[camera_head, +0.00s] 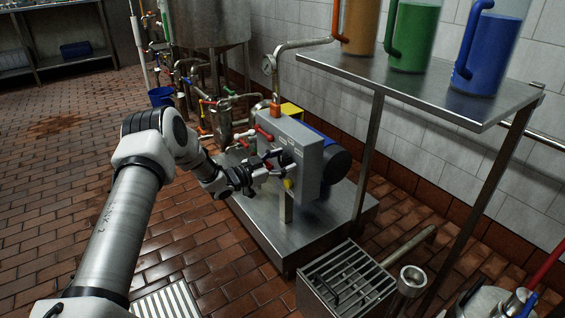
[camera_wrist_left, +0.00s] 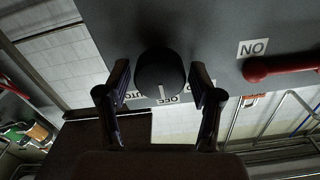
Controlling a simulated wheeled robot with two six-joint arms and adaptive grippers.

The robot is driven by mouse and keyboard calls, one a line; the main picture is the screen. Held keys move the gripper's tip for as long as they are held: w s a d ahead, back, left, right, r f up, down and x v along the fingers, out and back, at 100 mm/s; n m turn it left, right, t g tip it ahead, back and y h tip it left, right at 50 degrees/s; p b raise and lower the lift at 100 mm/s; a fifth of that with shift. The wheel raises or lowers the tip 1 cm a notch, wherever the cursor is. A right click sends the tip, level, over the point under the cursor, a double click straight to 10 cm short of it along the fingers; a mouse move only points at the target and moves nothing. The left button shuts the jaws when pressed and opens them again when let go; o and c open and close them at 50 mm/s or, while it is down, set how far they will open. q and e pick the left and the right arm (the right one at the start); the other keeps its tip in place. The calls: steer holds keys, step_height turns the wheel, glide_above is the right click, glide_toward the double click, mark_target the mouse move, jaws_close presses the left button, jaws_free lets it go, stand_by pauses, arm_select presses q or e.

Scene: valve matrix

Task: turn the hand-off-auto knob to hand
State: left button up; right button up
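The hand-off-auto knob (camera_wrist_left: 160,72) is round and black on the grey panel in the left wrist view. Its white mark points at the OFF label (camera_wrist_left: 180,99), which appears upside down. The AUTO label (camera_wrist_left: 148,94) is partly covered; I cannot read a HAND label. My left gripper (camera_wrist_left: 162,84) is open, with one finger on each side of the knob and a small gap at both sides. In the head view my left gripper (camera_head: 262,172) is at the front of the grey control box (camera_head: 311,155), and the knob cannot be made out. My right gripper is not in view.
A red lever (camera_wrist_left: 282,68) beside an upside-down ON label sticks out from the panel. The box stands on a steel platform (camera_head: 262,232).

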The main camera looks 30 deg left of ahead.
arm_select(q)
steer(key=c, duration=0.7)
steer(key=shift+r+n, duration=0.1)
steer(key=shift+n, duration=0.2)
steer(key=n+p, duration=0.2)
steer(key=n, duration=0.1)
steer(key=n+p, duration=0.1)
steer(key=n, duration=0.2)
steer(key=shift+a+n, duration=0.1)
steer(key=shift+n, duration=0.2)
steer(key=shift+n+p, duration=0.4)
steer(key=shift+n, duration=0.8)
